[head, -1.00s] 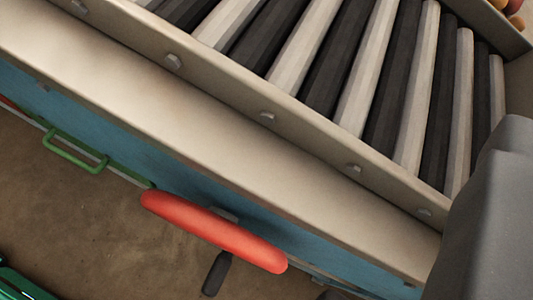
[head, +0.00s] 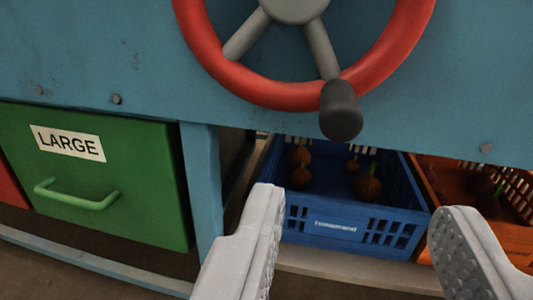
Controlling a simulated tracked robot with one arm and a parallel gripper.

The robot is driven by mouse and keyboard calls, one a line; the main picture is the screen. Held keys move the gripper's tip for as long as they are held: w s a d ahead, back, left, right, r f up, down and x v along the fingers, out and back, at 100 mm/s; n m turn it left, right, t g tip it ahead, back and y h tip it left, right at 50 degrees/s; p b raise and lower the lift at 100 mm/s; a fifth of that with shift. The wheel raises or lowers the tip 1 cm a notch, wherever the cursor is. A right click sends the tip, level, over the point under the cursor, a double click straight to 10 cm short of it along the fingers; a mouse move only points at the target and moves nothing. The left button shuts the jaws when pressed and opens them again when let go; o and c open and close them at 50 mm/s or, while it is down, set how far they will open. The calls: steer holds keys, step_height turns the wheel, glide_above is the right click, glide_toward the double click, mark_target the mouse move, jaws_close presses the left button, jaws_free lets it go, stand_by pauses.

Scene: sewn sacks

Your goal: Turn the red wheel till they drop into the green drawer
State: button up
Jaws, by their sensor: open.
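The red wheel (head: 285,95) is mounted on the blue panel at the top, with grey spokes, a grey hub and a dark knob (head: 341,110) at its lower rim. Its upper part is cut off by the frame. The green drawer (head: 120,165) at the left has a green handle and a label reading LARGE; it appears closed. My gripper (head: 358,225) is open and empty, its two fingers below the wheel and apart from the knob. Several round brownish items (head: 367,187) lie in a blue crate behind the fingers.
The blue crate (head: 345,225) sits under the panel, with an orange crate (head: 515,240) holding dark round items to its right. A blue post (head: 203,185) stands between the green drawer and the blue crate. A red drawer (head: 10,185) shows at the left edge.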

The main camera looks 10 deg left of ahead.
mark_target(338, 106)
steer(key=w, duration=0.4)
steer(key=w+a+b, duration=0.1)
steer(key=w, duration=0.4)
steer(key=w+b, duration=0.1)
steer(key=w, duration=0.3)
steer(key=shift+w+a, duration=0.15)
steer(key=shift+w, duration=0.1)
steer(key=shift+c, duration=0.4)
